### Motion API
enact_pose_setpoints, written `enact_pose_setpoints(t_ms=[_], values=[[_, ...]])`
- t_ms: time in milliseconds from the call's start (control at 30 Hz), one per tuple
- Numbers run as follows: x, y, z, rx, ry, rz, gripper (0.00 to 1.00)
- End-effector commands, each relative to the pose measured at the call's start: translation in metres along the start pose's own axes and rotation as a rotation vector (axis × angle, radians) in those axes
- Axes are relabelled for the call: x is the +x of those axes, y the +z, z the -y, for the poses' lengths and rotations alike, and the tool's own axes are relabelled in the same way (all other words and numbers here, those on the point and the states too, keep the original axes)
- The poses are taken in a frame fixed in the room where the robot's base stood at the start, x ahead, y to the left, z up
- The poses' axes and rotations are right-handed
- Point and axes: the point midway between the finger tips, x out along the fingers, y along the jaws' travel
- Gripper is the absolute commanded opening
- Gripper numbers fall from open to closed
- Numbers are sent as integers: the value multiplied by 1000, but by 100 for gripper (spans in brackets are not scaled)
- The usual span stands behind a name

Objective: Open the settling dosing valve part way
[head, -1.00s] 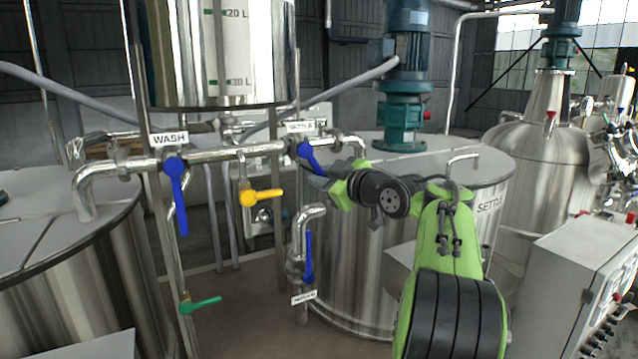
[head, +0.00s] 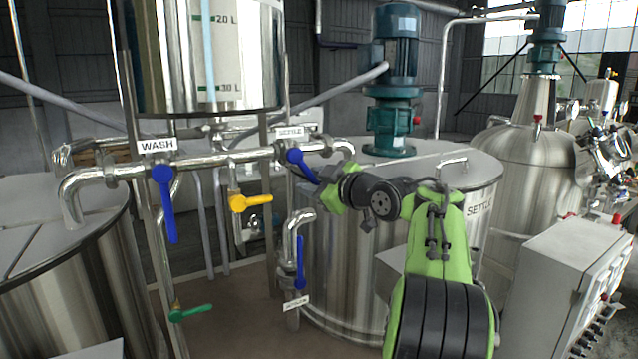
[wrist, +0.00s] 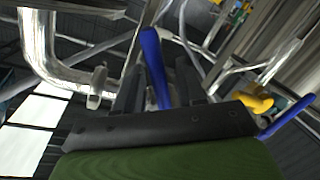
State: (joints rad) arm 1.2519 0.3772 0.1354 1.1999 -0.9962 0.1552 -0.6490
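The settling dosing valve is the one with the blue lever (head: 303,167) under the SETTLE label (head: 290,131) on the steel pipe. Its lever slants down to the right, at an angle to the pipe. My gripper (head: 325,192) is at the lever's lower end, and its fingers are mostly hidden in the head view. In the wrist view the blue lever (wrist: 154,65) reaches in between the two dark fingers of my gripper (wrist: 160,90). The fingers stand apart on either side of it, with a narrow gap showing at the right. Contact is hard to judge.
The WASH valve's blue lever (head: 165,203) hangs at the left. A yellow lever (head: 250,203) sits between the valves. Another blue lever (head: 300,263) stands below, and a green one (head: 190,313) is low at left. The SETTLE tank (head: 345,265) is behind my arm.

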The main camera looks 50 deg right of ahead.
Motion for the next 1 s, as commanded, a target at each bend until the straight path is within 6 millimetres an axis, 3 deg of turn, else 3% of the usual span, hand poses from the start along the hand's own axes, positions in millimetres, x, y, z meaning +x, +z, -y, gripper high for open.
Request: enact_pose_setpoints(t_ms=[167,533,800,1000], values=[[-28,2,0,-2,6,4,39],[-135,2,-1,-1,7,7,39],[-155,0,-1,2,4,2,39],[-157,0,0,0,0,0,39]])
